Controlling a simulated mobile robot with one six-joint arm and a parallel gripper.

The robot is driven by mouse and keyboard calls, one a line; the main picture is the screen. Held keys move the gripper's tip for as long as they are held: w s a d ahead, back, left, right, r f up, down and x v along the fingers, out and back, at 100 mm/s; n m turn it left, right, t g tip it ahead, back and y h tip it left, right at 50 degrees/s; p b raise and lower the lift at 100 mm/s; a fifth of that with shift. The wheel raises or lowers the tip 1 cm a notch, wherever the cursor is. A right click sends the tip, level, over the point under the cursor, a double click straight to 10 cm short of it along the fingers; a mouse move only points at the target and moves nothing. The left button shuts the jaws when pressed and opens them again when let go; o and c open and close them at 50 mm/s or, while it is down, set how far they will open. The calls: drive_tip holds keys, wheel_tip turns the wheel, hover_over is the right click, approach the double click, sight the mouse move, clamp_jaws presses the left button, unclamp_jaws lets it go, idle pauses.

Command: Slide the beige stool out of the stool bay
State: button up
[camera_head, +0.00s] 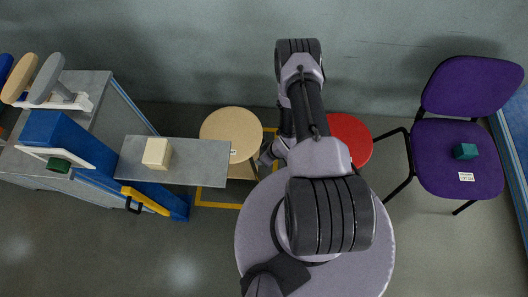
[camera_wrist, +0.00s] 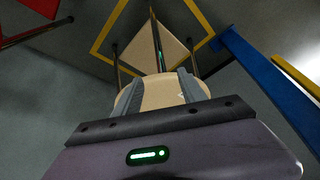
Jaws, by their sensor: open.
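The beige stool (camera_head: 231,132) has a round seat with a small label near its front edge. It stands upright at the yellow floor outline (camera_head: 215,205) of the bay. A lower beige board shows below the seat. In the wrist view the stool's seat (camera_wrist: 160,94) lies just beyond and between my two grey fingers, with dark legs and the yellow outline (camera_wrist: 103,37) beyond. My gripper (camera_wrist: 161,92) is open. In the head view my gripper (camera_head: 267,156) is at the seat's right side, partly hidden by my arm. I cannot tell whether the fingers touch the seat.
A red stool (camera_head: 352,138) stands right of my arm, partly covered. A purple chair (camera_head: 460,150) holds a teal block (camera_head: 465,151). Left of the beige stool, a grey board (camera_head: 205,165) carries a cream block (camera_head: 157,153), near a blue frame. Floor below the yellow outline is clear.

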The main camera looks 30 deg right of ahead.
sight(253, 161)
drive_tip(key=b+x, duration=0.8)
drive_tip(key=x, duration=0.9)
drive_tip(key=shift+f+b, duration=0.25)
drive_tip(key=shift+b, duration=0.1)
drive_tip(key=shift+d, duration=0.1)
clamp_jaws()
idle(0.5)
